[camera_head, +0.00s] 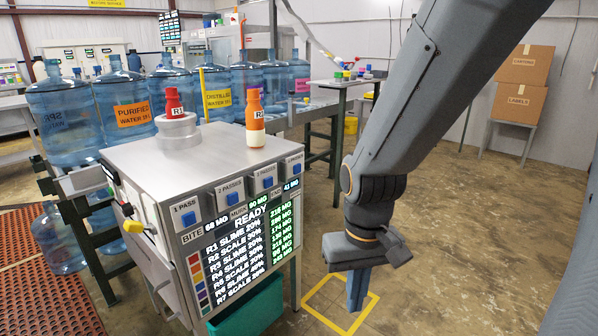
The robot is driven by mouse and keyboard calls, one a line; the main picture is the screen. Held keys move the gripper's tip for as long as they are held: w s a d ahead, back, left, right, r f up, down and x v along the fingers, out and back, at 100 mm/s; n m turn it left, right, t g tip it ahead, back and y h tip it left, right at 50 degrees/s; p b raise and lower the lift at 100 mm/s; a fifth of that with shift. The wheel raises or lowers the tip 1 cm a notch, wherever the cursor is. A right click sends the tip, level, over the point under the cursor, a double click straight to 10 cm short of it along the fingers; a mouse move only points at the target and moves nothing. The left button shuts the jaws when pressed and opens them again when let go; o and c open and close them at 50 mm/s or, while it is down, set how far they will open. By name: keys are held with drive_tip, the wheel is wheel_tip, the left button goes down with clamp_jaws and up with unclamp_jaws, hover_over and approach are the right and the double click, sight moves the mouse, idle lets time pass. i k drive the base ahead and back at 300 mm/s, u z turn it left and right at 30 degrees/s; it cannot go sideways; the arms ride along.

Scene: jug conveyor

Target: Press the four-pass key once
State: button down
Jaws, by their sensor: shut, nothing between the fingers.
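A grey machine cabinet (206,158) stands at left centre with a row of blue keys along its upper front edge. The rightmost key (296,168) is the four-pass one, though its small label is hard to read. To its left are the three-pass key (268,182), the two-pass key (227,199) and the one-pass key (188,219). The display (238,248) below them reads READY. My gripper (357,292) points down, shut and empty, to the right of the cabinet and well apart from the keys.
A red bottle (174,103) sits on a grey round fitting on the cabinet top; an orange and white bottle (255,120) stands near its back right edge. Large blue water jugs (122,105) line the conveyor behind. A yellow floor square (318,311) lies below my gripper.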

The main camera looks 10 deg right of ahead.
sight(297, 168)
drive_tip(key=z, duration=0.95)
drive_tip(key=k, duration=1.25)
drive_tip(key=z, duration=1)
drive_tip(key=i, duration=1.45)
drive_tip(key=u, duration=1.05)
drive_tip(key=i, duration=0.9)
drive_tip(key=u, duration=1.25)
drive_tip(key=i, duration=0.3)
drive_tip(key=u, duration=0.3)
